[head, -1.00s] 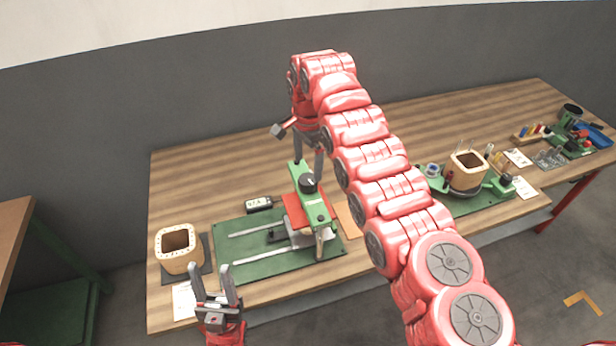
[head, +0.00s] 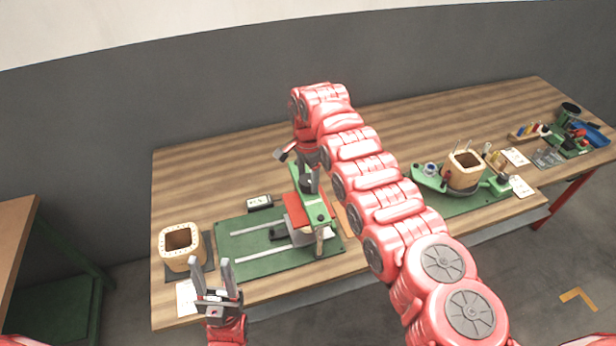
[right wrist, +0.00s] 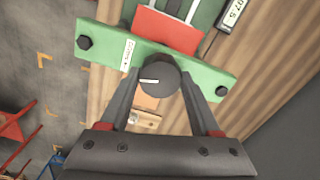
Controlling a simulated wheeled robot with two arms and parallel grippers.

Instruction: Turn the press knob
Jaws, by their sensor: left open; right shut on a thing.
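The press (head: 316,212) is a green bridge with a red block under it, standing on a green base plate (head: 240,270) with two pale rails. Its dark round knob (right wrist: 158,78) has a white pointer line and sits on top of the green bar (right wrist: 110,48). In the right wrist view my right gripper (right wrist: 155,82) has a finger on each side of the knob and is shut on it. In the head view the knob is partly hidden by that gripper. My left gripper (head: 210,270) is open and empty at the table's front left edge.
A small display (head: 259,202) lies behind the base plate. A tan hollow coil block (head: 180,246) stands on a dark mat at the left. Another coil block (head: 465,171) stands on a green fixture at the right. The back of the table (head: 215,165) is clear.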

